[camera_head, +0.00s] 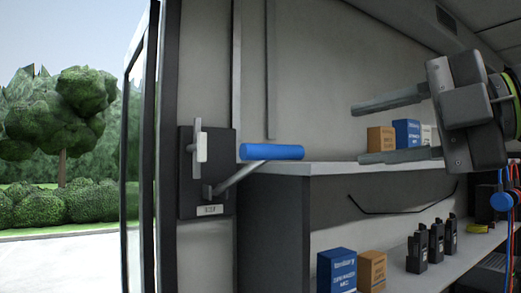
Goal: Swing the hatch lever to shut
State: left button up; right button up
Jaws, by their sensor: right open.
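The hatch lever (272,152) has a blue cylindrical grip on a grey arm. The arm slants up and right from a pivot low on a dark wall plate (222,145). The plate has a small label at its bottom, too small to read surely. My right gripper (375,131) is at the upper right, its two grey fingers pointing left and spread apart. It is empty and stands to the right of the blue grip, clear of it in the picture. My left gripper is not in view.
A grey shelf (330,168) runs right from the lever, with orange and blue boxes (407,133) behind my right gripper's fingers. A lower shelf holds more boxes (337,270) and several black radios (417,250). An open doorway with trees (85,110) outside is at the left.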

aim_at(271, 152)
jog(key=p+x, duration=0.2)
jog(key=x, duration=0.6)
jog(key=shift+w+a, duration=0.1)
jog(key=shift+a, duration=0.2)
jog(key=p+x, duration=0.2)
jog(key=x, duration=0.4)
jog(key=shift+w+a, duration=0.2)
jog(key=shift+a, duration=0.05)
jog(key=shift+w+a+f+p, duration=0.2)
jog(key=shift+w+a+p, duration=0.2)
jog(key=shift+a, duration=0.1)
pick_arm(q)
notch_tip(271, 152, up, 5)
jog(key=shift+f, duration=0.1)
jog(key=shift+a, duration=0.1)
pick_arm(e)
jog(key=shift+c, duration=0.6)
grip_shut()
